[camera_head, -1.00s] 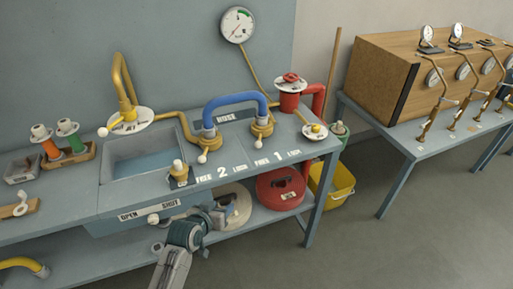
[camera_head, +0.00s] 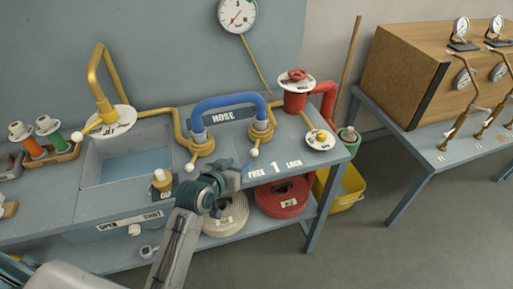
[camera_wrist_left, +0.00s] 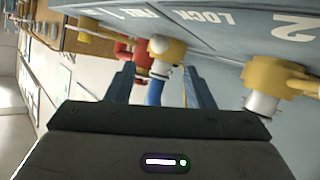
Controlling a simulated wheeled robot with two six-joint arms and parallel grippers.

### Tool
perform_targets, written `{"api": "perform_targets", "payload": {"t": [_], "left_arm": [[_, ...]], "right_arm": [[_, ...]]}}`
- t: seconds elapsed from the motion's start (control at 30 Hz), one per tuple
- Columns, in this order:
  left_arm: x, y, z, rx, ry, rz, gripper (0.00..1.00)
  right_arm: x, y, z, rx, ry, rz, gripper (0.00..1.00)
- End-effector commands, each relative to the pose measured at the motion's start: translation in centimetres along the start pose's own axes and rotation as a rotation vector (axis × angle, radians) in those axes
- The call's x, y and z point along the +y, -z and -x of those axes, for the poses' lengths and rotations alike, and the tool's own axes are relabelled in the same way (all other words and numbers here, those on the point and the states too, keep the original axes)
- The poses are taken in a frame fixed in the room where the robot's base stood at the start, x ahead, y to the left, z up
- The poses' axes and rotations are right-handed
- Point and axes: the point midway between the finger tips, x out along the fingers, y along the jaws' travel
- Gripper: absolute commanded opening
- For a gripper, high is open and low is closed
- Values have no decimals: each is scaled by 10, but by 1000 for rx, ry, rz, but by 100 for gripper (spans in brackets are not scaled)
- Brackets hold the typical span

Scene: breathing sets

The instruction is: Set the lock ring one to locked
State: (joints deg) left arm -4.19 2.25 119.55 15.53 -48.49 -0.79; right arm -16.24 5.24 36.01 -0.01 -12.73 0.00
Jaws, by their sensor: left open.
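Lock ring one (camera_head: 263,131) is the brass ring at the right foot of the blue hose (camera_head: 232,99). My left gripper (camera_head: 246,169) is open just in front of and below the ball, over the lettering. In the left wrist view the white ball (camera_wrist_left: 158,44) and brass ring (camera_wrist_left: 174,55) appear beyond and between the two open fingers (camera_wrist_left: 160,82), apart from them. My right gripper is not in view.
Lock ring two (camera_head: 201,144) stands left of ring one, with its own white-ball lever. A brass-topped knob (camera_head: 162,180) is left of my gripper. A red valve (camera_head: 295,95) and a white dial (camera_head: 320,139) stand right. The sink (camera_head: 92,180) is left.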

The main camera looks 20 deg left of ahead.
Motion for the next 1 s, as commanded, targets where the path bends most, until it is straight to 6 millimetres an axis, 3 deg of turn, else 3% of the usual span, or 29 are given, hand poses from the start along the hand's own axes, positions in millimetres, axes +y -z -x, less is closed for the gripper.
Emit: {"api": "perform_targets", "payload": {"t": [0.27,0.5,0.7,0.97,1.0], "left_arm": [[1,2,-50,0,-1,2,48],[0,1,-85,0,0,1,48],[0,1,-97,0,0,1,48],[0,0,-99,1,0,1,48],[0,0,-99,1,0,1,44]], "right_arm": [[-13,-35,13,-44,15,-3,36],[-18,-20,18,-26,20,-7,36],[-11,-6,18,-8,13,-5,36],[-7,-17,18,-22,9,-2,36],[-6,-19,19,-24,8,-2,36]]}}
